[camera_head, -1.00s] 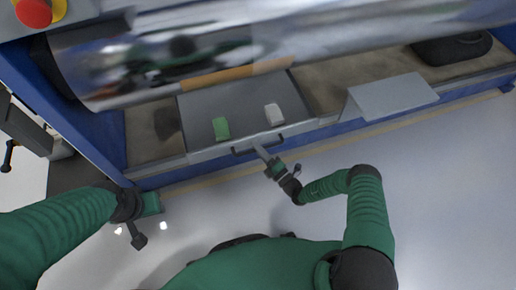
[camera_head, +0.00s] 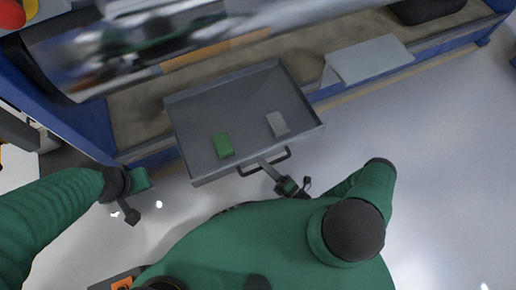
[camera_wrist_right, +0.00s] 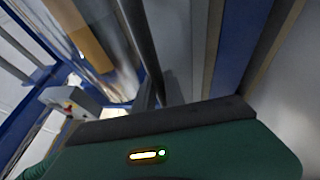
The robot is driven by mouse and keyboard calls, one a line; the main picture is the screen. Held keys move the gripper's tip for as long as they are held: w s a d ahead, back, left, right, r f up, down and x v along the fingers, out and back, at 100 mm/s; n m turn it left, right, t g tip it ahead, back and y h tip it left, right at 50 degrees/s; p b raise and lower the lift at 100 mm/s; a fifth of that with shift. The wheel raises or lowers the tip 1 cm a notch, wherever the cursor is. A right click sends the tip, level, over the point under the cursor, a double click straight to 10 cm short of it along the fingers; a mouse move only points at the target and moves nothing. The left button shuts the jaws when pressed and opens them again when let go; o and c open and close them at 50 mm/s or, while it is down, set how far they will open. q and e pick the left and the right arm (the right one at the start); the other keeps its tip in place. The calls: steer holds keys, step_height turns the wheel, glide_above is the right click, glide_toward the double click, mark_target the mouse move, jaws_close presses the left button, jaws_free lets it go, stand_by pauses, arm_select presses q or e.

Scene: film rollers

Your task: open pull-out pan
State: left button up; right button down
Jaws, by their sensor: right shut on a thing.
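The pull-out pan (camera_head: 195,112) is a grey shallow tray that stands well out from the blue machine frame in the head view. A dark bar handle (camera_head: 247,173) is on its front edge. My right gripper (camera_head: 266,164) is shut on this handle at its middle. A green block (camera_head: 222,145) and a grey block (camera_head: 277,124) lie in the pan.
A large shiny roller (camera_head: 140,45) lies above the pan's back. A grey plate (camera_head: 370,60) is on the frame to the right, and a black object (camera_head: 425,10) lies behind it. The pale floor (camera_head: 440,150) at the right is clear.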

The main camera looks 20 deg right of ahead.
steer(key=shift+s+f, duration=0.2)
steer(key=shift+s, duration=2)
steer(key=c, duration=1.7)
jaws_free()
steer(key=shift+w, duration=0.1)
steer(key=shift+d+r, duration=0.1)
steer(key=v, duration=1.7)
